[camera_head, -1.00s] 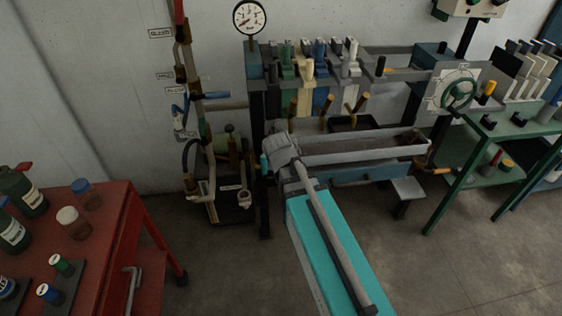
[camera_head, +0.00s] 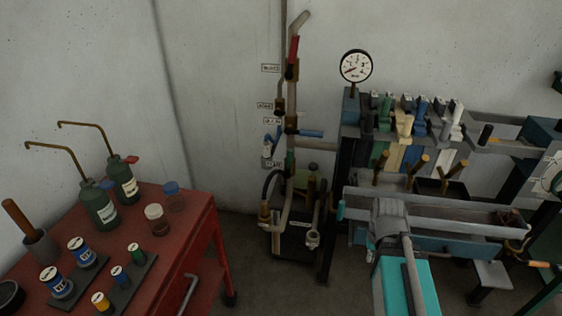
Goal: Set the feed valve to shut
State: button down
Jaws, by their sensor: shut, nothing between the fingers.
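A pipe stand (camera_head: 291,100) runs up the wall, with several lever handles and small label plates. The label words are too small to read surely, so I cannot tell which is the feed valve. A red handle (camera_head: 293,50) lies nearly upright along the pipe near the top. A blue handle (camera_head: 310,133) sticks out level to the right.
A red cart (camera_head: 190,235) with bottles, jars and small cans stands at left. A pressure gauge (camera_head: 356,66) and a rack of coloured levers (camera_head: 412,125) stand right of the pipe, above a long grey trough (camera_head: 440,217). A narrow floor gap lies between cart and pipe stand.

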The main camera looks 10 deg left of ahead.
aim_at(289, 156)
jog(key=k, duration=1.3)
jog(key=u, duration=0.4)
jog(key=i, duration=1.85)
jog(key=z, duration=0.45)
